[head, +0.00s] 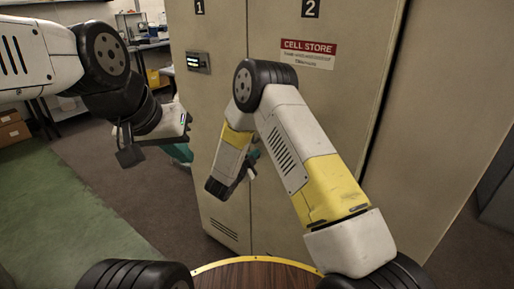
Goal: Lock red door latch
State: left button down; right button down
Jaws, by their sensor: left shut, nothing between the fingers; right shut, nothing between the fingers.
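No red door latch can be made out; the only red is a sign (308,48) reading CELL STORE on a tall beige cabinet. The cabinet has a door marked 1 (212,95) on the left and a door marked 2 (345,110) on the right. My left gripper (186,126) is shut and empty, in front of the cabinet's left edge. My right gripper (248,168) is shut and empty, in front of the cabinet near the seam between the doors. My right arm partly hides it and covers part of the cabinet front.
A small dark panel with a lit display (197,63) is on door 1. At the back left are a workbench (150,44), a yellow bin (153,78) and cardboard boxes (12,130). The green and grey floor left of the cabinet is open.

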jog(key=shift+w+a+r+n+g, duration=0.1)
jog(key=shift+n+g, duration=0.05)
jog(key=shift+n, duration=0.35)
jog(key=shift+w+a+r+n+g, duration=0.1)
jog(key=shift+n+g, duration=0.05)
jog(key=shift+n, duration=0.35)
dwell(0.3)
jog(key=n, duration=0.2)
jog(key=a+n+g+h, duration=0.1)
jog(key=n, duration=0.1)
jog(key=w+n+g+h, duration=0.1)
jog(key=n, duration=0.1)
jog(key=shift+a+f, duration=0.1)
jog(key=shift+a, duration=0.2)
jog(key=v, duration=0.7)
jog(key=shift+s+a, duration=0.2)
jog(key=shift+s, duration=0.1)
